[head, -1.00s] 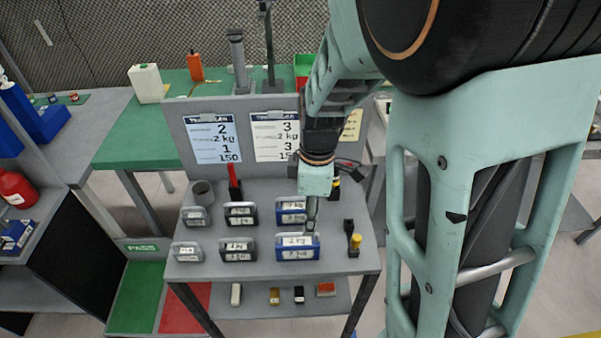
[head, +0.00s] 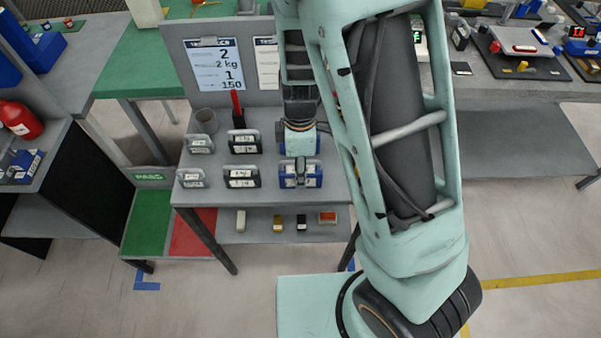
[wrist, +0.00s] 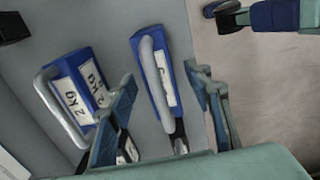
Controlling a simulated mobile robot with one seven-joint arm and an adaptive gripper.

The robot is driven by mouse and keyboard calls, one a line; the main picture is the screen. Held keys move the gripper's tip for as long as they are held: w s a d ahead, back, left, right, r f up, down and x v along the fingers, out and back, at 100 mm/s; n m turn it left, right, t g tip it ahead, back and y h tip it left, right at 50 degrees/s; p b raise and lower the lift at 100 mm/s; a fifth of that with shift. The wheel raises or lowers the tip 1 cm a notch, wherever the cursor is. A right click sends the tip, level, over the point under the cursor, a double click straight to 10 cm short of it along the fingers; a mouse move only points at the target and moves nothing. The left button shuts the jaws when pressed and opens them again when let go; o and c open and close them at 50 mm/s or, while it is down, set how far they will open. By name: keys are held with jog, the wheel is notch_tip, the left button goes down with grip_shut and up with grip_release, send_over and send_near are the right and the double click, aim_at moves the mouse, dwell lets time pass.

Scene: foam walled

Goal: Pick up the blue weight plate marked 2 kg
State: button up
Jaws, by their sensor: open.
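Two blue weights stand on the grey shelf table. The front one (head: 314,180) is below my gripper (head: 300,168) in the head view; the rear one (head: 317,146) is mostly hidden by my wrist. In the wrist view, the rear blue weight (wrist: 70,62) lies left, with a grey handle and a white label reading 2 KG. The front blue weight (wrist: 143,62) shows between the spread fingers of my gripper (wrist: 162,78); its label is too slanted to read. My gripper is open, with one finger on each side of this weight. Contact cannot be told.
Black weights (head: 242,177) and grey weights (head: 192,179) stand left of the blue ones. A grey cup (head: 205,121) and a red-handled tool (head: 237,108) are behind them. An upright panel with a printed sheet (head: 213,65) closes the back. A lower shelf (head: 260,226) holds small items.

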jog(key=shift+f, duration=1)
grip_shut()
jog(key=shift+w+r, duration=0.15)
